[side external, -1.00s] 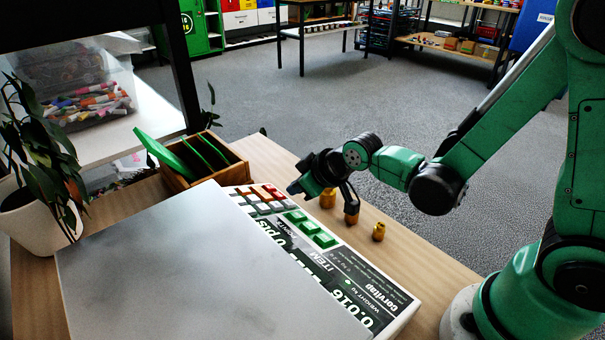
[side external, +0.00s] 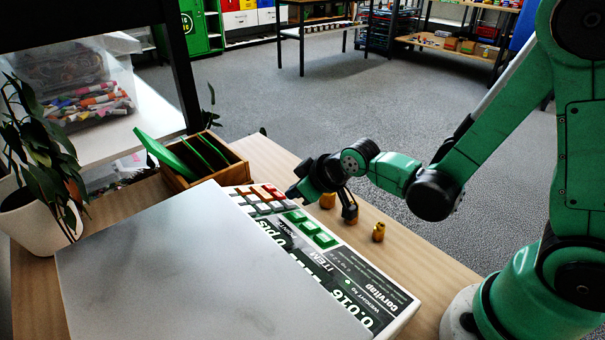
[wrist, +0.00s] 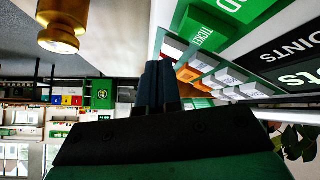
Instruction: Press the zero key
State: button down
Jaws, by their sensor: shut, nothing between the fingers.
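The counting scale (side external: 395,296) lies on the wooden table, with a large grey metal plate (side external: 180,265) and a keypad at its far right end. The keypad has grey keys (side external: 265,208), orange and red keys, and green keys (side external: 311,227). In the wrist view the green keys (wrist: 205,30) and a row of grey and orange keys (wrist: 188,72) show sideways. Which key is zero cannot be read. My gripper (side external: 292,191) is over the keypad's edge in the side view; its shut fingertips (wrist: 158,68) also show in the wrist view, empty. Contact with a key cannot be told.
Brass weights stand on the table right of the keypad, one (side external: 379,232) nearer; another shows in the wrist view (wrist: 60,32). A wooden box (side external: 203,160) with green cards is behind the scale. A potted plant (side external: 35,215) stands left. The table's right front is clear.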

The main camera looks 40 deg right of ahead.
jog(key=shift+a+f, duration=0.15)
jog(key=shift+f, duration=0.2)
dwell(0.6)
jog(key=shift+d+r, duration=0.3)
jog(key=shift+r, duration=0.45)
jog(key=shift+r, duration=0.1)
jog(key=r, duration=0.1)
jog(key=d+r, duration=0.1)
jog(key=r, duration=0.1)
jog(key=d+r, duration=0.1)
jog(key=shift+r, duration=0.2)
dwell(0.7)
jog(key=s+d+r+m+g, duration=0.1)
jog(key=s+r+m, duration=0.2)
jog(key=s, duration=0.7)
jog(key=shift+d+r+g+h, duration=0.25)
jog(key=shift+r+g+h, duration=0.05)
jog(key=shift+h, duration=0.1)
